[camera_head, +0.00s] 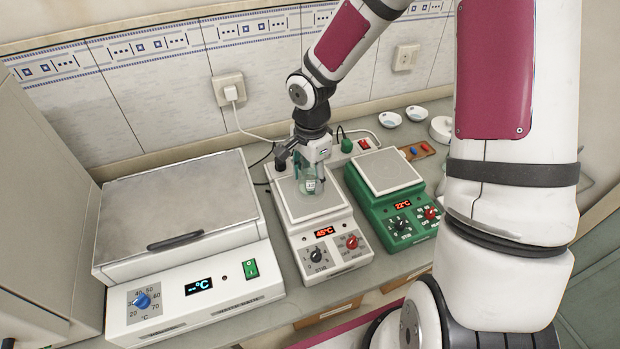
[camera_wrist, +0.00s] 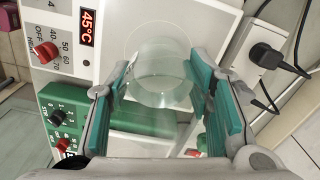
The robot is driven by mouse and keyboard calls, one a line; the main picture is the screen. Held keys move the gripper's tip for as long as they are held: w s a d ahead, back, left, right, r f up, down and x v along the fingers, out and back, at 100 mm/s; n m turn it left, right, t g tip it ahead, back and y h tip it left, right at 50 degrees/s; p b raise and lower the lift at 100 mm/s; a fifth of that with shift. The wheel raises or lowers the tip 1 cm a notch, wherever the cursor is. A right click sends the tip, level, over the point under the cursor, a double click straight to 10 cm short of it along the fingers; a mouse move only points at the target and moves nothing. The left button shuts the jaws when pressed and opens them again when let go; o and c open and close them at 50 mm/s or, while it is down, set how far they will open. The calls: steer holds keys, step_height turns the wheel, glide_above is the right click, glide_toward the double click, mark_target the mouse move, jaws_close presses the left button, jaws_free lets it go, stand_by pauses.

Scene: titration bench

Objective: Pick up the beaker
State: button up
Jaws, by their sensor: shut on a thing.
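The beaker (camera_wrist: 165,75) is clear glass and shows between my gripper's teal finger pads in the wrist view. In the head view the beaker (camera_head: 311,186) is over the plate of the white hotplate stirrer (camera_head: 325,206), whose display reads 45°C. My gripper (camera_head: 306,162) reaches down from above and is shut on the beaker. In the wrist view the fingers (camera_wrist: 165,90) are on either side of the glass. I cannot tell whether the beaker's base touches the plate.
A green stirrer (camera_head: 388,173) reading 22°C stands to the right. A large white water bath (camera_head: 180,210) with a closed metal lid stands to the left. Small white dishes (camera_head: 390,119) sit at the back right.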

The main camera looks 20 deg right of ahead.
steer(key=shift+w+r, duration=0.1)
steer(key=shift+r, duration=0.7)
steer(key=shift+s+r, duration=0.25)
steer(key=shift+s, duration=0.05)
steer(key=s+r+p, duration=0.1)
steer(key=s+p, duration=0.1)
steer(key=s, duration=1.3)
steer(key=shift+s+d+r, duration=0.2)
steer(key=shift+d, duration=0.25)
